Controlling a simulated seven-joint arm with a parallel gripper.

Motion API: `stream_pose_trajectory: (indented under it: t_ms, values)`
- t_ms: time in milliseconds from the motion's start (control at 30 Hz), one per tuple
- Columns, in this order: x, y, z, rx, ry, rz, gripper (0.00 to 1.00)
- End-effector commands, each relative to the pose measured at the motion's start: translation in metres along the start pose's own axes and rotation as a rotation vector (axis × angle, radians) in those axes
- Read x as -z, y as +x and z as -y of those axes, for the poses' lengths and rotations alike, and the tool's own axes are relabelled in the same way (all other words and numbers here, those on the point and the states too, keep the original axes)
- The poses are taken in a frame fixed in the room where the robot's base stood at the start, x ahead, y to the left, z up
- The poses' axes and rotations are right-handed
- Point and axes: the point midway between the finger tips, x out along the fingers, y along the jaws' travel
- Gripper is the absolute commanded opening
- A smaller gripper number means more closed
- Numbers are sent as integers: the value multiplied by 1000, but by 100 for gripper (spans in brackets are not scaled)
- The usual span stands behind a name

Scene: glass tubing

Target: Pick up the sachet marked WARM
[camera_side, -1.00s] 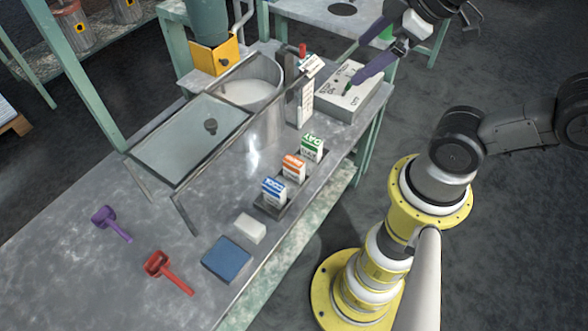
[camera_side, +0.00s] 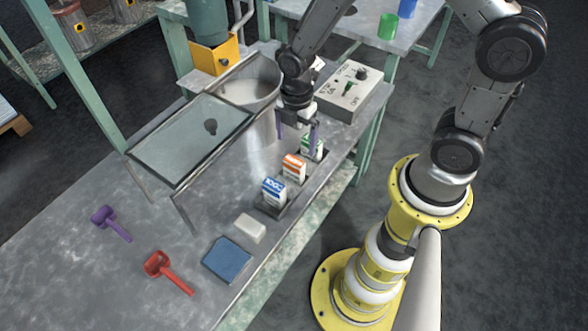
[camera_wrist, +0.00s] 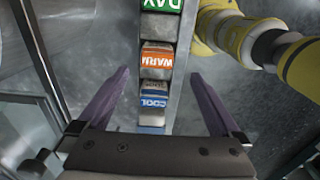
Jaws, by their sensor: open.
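The sachet marked WARM (camera_side: 294,168) is orange and white and stands in a dark rack, between the green and blue sachets. Its orange WARM top also shows in the wrist view (camera_wrist: 157,58). My gripper (camera_side: 298,143) is open and empty, pointing down by the green sachet at the rack's far end in the side view. In the wrist view its purple fingers (camera_wrist: 160,78) are spread to either side of the sachet row, apart from it. The green sachet marked DAY (camera_wrist: 160,5) and the blue one marked COOL (camera_wrist: 154,100) flank WARM.
The rack (camera_side: 269,208) is near the bench's front edge. A lidded metal tank (camera_side: 185,145) stands left of the row and a control box (camera_side: 348,98) behind it. A white block (camera_side: 250,228), blue pad (camera_side: 227,260), red scoop (camera_side: 165,270) and purple scoop (camera_side: 109,222) lie nearer.

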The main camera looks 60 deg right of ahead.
Motion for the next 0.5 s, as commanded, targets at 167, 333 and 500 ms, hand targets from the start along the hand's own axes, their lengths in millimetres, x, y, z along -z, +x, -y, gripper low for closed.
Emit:
stream_pose_trajectory:
  t_ms: [167,333,500]
  values:
    - [0,36,2,6,1,0,100]
    - [0,59,0,2,1,0,100]
    - [0,68,0,0,1,0,100]
